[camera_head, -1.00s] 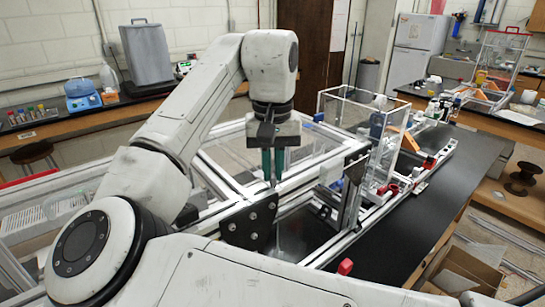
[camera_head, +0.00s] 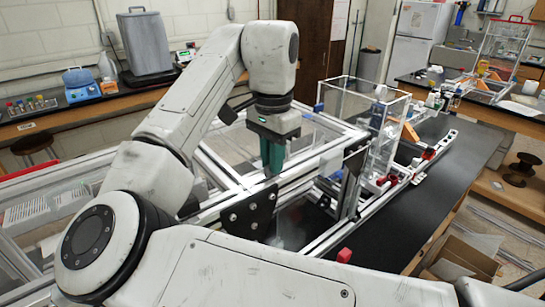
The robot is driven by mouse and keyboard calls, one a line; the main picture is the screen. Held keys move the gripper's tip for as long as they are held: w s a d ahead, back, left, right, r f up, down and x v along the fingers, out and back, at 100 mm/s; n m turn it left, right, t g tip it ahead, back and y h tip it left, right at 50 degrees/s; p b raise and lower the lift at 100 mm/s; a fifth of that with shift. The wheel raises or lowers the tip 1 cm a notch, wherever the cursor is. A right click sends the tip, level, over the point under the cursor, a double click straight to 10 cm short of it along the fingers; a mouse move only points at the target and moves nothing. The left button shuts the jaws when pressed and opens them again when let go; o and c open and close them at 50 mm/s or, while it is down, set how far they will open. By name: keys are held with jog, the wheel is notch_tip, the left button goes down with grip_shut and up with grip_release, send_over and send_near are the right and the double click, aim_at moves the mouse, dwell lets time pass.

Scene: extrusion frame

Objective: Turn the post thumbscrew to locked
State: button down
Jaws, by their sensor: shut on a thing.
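My gripper (camera_head: 271,172) points straight down over the extrusion frame (camera_head: 303,182), with its green fingers close together. The fingertips are at the frame's top, just above and behind the black corner plate (camera_head: 249,214). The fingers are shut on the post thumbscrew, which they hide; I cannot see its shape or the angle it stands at. My arm comes in from the left and covers part of the frame's left side.
A red knob (camera_head: 344,255) sits at the front of the frame. The black bench top (camera_head: 405,222) to the right is mostly clear. An open cardboard box (camera_head: 457,262) is on the floor at the lower right.

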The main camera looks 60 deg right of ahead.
jog(key=shift+m, duration=0.5)
dwell(0.3)
jog(key=c, duration=1.2)
grip_release()
jog(key=shift+o, duration=0.2)
notch_tip(320, 180, up, 11)
jog(key=b, duration=0.1)
jog(key=shift+f, duration=0.15)
